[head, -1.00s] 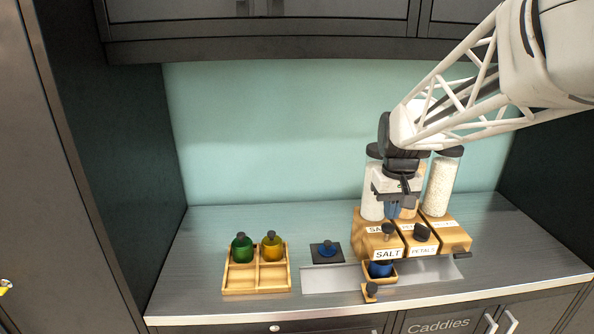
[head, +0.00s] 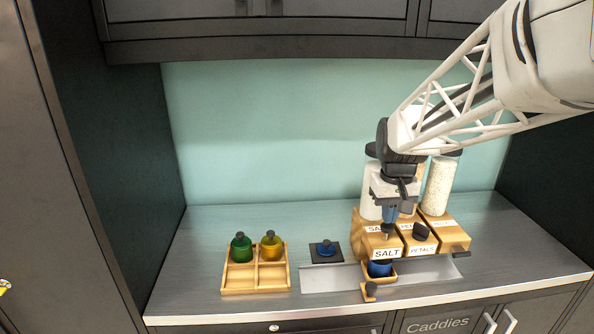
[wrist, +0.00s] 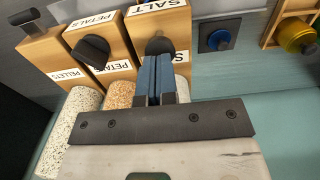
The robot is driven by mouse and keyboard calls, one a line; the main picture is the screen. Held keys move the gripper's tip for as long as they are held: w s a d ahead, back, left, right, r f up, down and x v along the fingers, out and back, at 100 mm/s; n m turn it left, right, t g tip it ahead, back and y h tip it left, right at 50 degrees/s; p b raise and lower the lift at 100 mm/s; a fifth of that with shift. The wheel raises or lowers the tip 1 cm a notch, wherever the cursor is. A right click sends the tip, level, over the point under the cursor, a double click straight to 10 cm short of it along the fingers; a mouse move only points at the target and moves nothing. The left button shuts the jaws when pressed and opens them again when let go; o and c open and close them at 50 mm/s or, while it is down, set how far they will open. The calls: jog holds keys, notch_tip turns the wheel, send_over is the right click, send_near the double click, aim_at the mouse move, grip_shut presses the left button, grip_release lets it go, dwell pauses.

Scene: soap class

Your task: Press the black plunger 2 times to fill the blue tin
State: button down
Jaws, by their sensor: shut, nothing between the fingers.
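The blue tin (head: 380,268) sits in a small wooden holder (head: 368,291) under the front of the SALT dispenser. Its contents are hidden.
The PETALS dispenser (head: 418,249) with a black knob (head: 421,231) stands close on the right, then the PELLETS one (head: 450,238). A blue lid (head: 326,248) lies on a dark pad.

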jog(key=shift+f, duration=1.2)
dwell(0.3)
jog(key=shift+r, duration=1.85)
jog(key=shift+r, duration=2.5)
jog(key=shift+s, duration=0.1)
